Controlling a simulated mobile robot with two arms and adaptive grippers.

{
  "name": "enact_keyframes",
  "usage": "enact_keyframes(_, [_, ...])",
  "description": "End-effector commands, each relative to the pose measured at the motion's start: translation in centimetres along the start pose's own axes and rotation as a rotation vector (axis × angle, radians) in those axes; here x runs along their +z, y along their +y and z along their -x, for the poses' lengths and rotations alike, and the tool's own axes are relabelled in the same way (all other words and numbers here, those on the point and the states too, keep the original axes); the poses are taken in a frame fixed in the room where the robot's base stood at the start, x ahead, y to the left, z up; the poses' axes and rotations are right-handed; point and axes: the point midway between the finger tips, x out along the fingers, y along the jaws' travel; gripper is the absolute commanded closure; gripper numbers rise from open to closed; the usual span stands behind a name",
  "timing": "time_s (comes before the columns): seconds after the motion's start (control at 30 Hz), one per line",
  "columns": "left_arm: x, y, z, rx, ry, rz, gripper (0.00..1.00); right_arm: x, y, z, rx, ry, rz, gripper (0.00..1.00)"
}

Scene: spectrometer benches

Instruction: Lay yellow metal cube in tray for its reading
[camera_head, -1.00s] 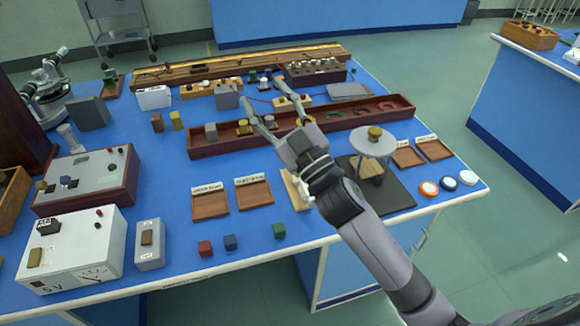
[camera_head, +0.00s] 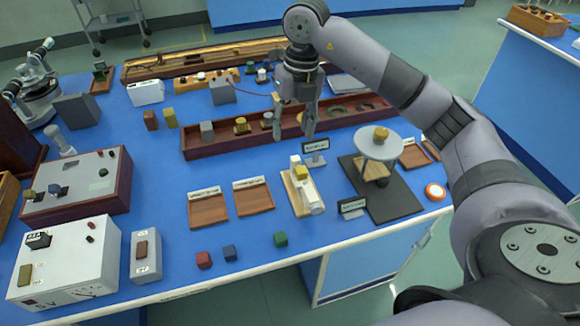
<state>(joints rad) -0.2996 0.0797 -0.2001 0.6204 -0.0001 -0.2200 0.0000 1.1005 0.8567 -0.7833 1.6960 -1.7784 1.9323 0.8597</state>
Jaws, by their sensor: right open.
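A small yellow block (camera_head: 302,172), seemingly the yellow metal cube, sits on a pale wooden stand (camera_head: 290,192) beside a white cylindrical part. My right gripper (camera_head: 294,137) points down above and behind it, over the front wall of the long wooden trough. Its fingers are apart with nothing between them. Two labelled wooden trays (camera_head: 208,208) (camera_head: 253,201) lie empty to the left of the stand. My left gripper is out of view.
A round pedestal (camera_head: 372,148) with a yellow piece on top stands on a black board (camera_head: 394,205) at the right. The long trough (camera_head: 210,149) holds several samples. Red, blue and green cubes (camera_head: 280,239) lie near the front edge. Meters (camera_head: 67,260) fill the left.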

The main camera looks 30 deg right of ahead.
Motion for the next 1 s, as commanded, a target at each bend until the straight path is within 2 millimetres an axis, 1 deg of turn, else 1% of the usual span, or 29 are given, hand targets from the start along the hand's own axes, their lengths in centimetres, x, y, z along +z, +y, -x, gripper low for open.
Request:
enact_keyframes(0.03, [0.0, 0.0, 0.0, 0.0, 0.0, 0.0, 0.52, 0.1, -1.4, 0.6, -0.048, -0.002, -0.027, 0.53])
enact_keyframes(0.1, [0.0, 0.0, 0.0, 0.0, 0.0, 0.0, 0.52, 0.1, -2.5, 0.9, -0.087, 0.0, -0.05, 0.53])
enact_keyframes(0.17, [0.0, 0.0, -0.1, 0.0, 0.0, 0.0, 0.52, 0.1, -2.9, 0.6, -0.101, 0.002, -0.058, 0.53])
enact_keyframes(0.27, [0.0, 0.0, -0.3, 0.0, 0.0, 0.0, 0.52, 0.0, -3.0, -0.9, -0.103, 0.007, -0.058, 0.53])
enact_keyframes(0.43, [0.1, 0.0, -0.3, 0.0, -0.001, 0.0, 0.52, 0.0, -3.4, -4.2, -0.101, 0.008, -0.057, 0.53])
enact_keyframes(0.5, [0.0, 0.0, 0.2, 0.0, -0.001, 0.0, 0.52, 0.0, -3.5, -5.5, -0.102, 0.009, -0.058, 0.53])
enact_keyframes(0.7, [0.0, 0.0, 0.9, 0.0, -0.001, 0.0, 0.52, 0.0, -3.9, -9.3, -0.1, 0.006, -0.058, 0.53])
enact_keyframes(0.8, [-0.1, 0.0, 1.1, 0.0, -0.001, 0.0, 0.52, 0.0, -4.0, -10.4, -0.099, 0.005, -0.056, 0.53])
enact_keyframes(1.0, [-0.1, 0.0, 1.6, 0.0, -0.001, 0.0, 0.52, 0.1, -4.3, -11.7, -0.1, 0.005, -0.057, 0.53])
